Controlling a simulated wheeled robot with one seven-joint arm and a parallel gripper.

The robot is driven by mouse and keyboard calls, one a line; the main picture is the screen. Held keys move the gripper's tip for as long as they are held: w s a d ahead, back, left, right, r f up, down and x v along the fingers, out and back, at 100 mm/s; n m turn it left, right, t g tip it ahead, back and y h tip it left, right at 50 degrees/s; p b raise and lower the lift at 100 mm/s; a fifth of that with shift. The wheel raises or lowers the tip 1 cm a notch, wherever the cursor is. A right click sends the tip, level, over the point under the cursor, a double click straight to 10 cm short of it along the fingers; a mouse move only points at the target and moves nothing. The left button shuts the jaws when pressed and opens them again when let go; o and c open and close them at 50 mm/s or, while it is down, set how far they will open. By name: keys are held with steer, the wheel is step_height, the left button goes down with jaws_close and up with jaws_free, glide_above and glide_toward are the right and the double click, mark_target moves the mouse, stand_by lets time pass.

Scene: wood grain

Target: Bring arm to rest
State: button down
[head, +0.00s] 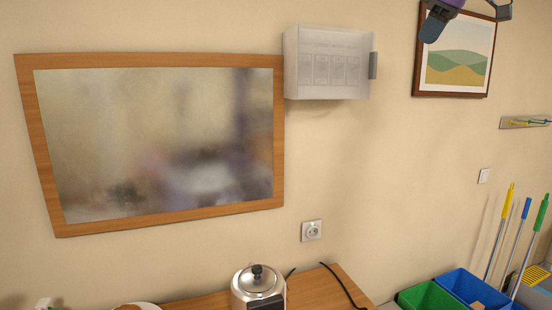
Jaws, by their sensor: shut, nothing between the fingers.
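Dark and purple parts of my arm show at the top edge on the right, in front of the framed landscape picture (457,62). Most of the arm is cut off by the top of the view. I cannot make out my gripper's fingertips, and no held object is seen.
A wood-framed mirror (279,150) and a white wall box (330,70) hang on the wall. Below stand a steel kettle (246,285) on a wooden counter (205,302), green (420,295) and blue (470,283) bins, and several long-handled tools at the right.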

steer(key=s+a+f+m+h, duration=0.3)
steer(key=s+f+m, duration=0.7)
steer(key=s+f, duration=2)
steer(key=shift+s+f+m, duration=0.35)
steer(key=shift+s+m, duration=0.05)
steer(key=shift+s, duration=0.2)
